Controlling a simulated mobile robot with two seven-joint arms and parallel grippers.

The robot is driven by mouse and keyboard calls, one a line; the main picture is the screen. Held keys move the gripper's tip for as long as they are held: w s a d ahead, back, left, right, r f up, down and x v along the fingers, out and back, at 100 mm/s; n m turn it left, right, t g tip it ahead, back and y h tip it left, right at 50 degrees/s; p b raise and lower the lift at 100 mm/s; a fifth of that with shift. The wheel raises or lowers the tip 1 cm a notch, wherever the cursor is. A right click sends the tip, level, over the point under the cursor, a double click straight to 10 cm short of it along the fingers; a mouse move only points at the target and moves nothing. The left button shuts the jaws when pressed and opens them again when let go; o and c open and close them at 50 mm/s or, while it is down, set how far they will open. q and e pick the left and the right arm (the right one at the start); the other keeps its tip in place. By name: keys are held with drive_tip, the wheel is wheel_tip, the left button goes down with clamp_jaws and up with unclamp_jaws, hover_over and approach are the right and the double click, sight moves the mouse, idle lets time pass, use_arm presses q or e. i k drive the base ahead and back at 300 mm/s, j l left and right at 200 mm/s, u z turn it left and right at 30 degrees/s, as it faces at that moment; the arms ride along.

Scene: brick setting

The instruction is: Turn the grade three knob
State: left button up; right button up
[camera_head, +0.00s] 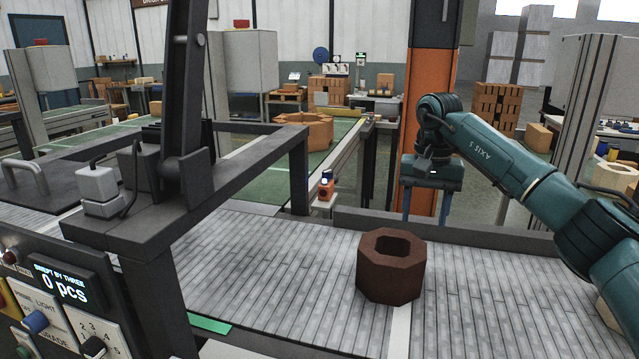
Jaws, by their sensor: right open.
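A control panel (62,335) stands at the lower left. On it a dark knob (94,347) sits by the word GRADE, with numbers around it, partly cut by the lower edge. Its pointer is too small to read surely. A blue knob (36,321) sits to its left, under a LIGHT label. A display (62,280) reads "SWEPT BY THREE 0 pcs". My left gripper is out of view.
A dark red-brown hollow octagonal brick (391,281) stands on the grey slatted conveyor (280,265). A dark frame with an upright arm (180,90) rises between the panel and the brick. An orange-brown ring-shaped brick (318,133) lies on the green belt behind.

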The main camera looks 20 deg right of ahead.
sight(35, 322)
drive_tip(key=k, duration=1.5)
